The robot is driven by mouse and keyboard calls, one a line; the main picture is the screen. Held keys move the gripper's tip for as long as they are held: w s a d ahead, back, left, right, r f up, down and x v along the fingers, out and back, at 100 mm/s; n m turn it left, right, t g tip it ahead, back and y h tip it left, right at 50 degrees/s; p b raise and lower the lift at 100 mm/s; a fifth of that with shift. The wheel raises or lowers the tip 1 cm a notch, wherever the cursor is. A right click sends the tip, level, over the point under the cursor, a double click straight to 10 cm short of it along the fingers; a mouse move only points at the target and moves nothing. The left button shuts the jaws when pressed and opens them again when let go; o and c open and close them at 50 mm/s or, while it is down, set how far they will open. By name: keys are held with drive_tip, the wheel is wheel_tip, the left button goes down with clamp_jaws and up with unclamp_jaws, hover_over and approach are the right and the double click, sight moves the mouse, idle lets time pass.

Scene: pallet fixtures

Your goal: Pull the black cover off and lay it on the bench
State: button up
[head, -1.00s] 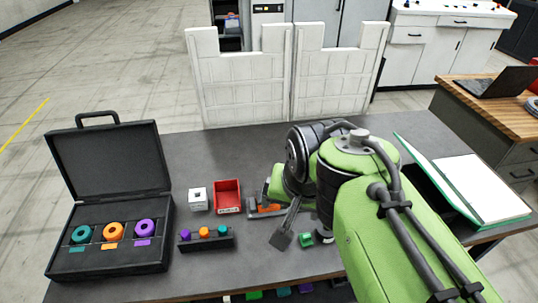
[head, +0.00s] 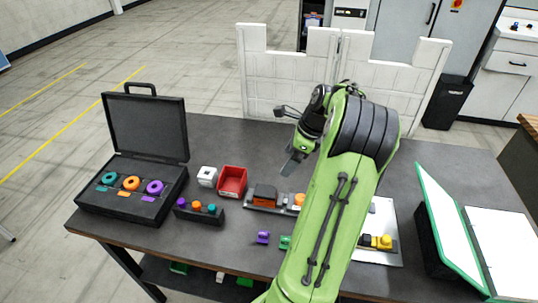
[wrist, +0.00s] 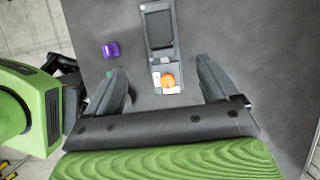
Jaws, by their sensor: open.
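The black cover (head: 265,189) sits on a grey pallet fixture (head: 250,207) on the bench (head: 225,252), with orange-brown showing at its side. In the wrist view the dark cover (wrist: 160,28) lies at the top of the fixture plate (wrist: 165,58), beyond an orange round part (wrist: 168,81) on a white piece. The cover is beyond the fingertips, not held.
A red bin (head: 232,181), a white block (head: 207,176) and a peg rack (head: 199,212) stand left of the fixture. An open black case (head: 145,130) is farther left. A purple piece (head: 263,237) lies in front. A green-edged folder (head: 455,230) is at right.

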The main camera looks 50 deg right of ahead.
sight(266, 189)
drive_tip(key=b+x, duration=0.3)
drive_tip(key=x, duration=1.3)
drive_tip(key=shift+w, duration=0.15)
drive_tip(key=c, duration=1.4)
drive_tip(key=shift+r, duration=0.15)
drive_tip(key=shift+c, duration=0.3)
drive_tip(key=shift+w+d+r+p, duration=0.15)
drive_tip(key=shift+r+p, duration=0.15)
drive_tip(key=shift+p, duration=0.05)
drive_tip(key=shift+r, duration=0.25)
drive_tip(key=shift+c, duration=0.5)
drive_tip(key=shift+r+p, duration=0.35)
drive_tip(key=shift+p, duration=0.15)
wheel_tip(266, 189, up, 4)
drive_tip(key=p, duration=0.4)
drive_tip(key=shift+r, duration=0.1)
